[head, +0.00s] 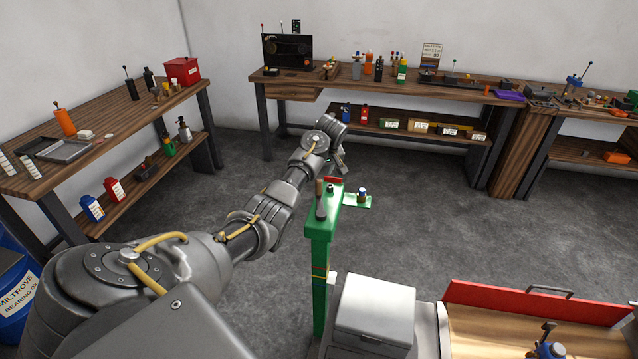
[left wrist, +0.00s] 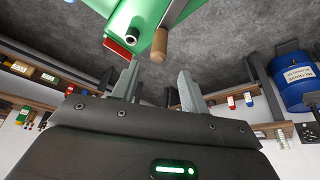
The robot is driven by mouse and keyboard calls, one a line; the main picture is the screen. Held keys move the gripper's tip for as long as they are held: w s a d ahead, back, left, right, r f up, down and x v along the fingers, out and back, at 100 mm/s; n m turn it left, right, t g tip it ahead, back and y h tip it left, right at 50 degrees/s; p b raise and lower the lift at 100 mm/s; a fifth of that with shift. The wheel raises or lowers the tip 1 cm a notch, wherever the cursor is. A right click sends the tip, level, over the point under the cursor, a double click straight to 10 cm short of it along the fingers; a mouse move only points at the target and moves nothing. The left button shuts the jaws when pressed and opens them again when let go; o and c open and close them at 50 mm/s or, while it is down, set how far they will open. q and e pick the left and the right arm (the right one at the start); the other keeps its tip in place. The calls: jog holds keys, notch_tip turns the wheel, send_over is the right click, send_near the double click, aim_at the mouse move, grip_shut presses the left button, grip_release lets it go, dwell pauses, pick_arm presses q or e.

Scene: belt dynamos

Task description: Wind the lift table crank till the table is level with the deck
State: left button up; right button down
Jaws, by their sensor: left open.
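The lift's green post (head: 320,265) stands in the middle of the head view, with a red piece (head: 333,180) at its top. The crank's brown grip (head: 319,187) stands up at the post top. In the left wrist view, the wooden crank grip (left wrist: 159,45) and its metal arm (left wrist: 174,12) are at the top centre. My left gripper (head: 340,170) is open and empty, just behind the post top. Its fingers (left wrist: 158,82) point toward the grip, which appears clear of them. A small green plate (head: 352,203) beside the post carries a small blue-and-white thing. My right gripper is out of view.
A pale grey box (head: 375,310) stands right of the post. A wooden surface with a red board (head: 530,303) is at lower right. Workbenches with tools (head: 120,125) line the left and back walls. The grey floor between is clear.

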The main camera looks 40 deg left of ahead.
aim_at(320, 180)
pick_arm(q)
jog(key=x, duration=0.3)
jog(key=shift+f+p, duration=0.1)
jog(key=shift+p, duration=0.2)
jog(key=x, duration=0.4)
jog(key=shift+w+f, duration=0.15)
jog(key=shift+w, duration=0.1)
jog(key=shift+a+f+b, duration=0.25)
jog(key=shift+f+b, duration=0.05)
jog(key=shift+f, duration=0.3)
jog(key=shift+w+a+f, duration=0.1)
jog(key=shift+w+f, duration=0.05)
jog(key=shift+f, duration=0.15)
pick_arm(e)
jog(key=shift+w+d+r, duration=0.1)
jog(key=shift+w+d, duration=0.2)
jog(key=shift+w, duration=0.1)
pick_arm(q)
grip_shut()
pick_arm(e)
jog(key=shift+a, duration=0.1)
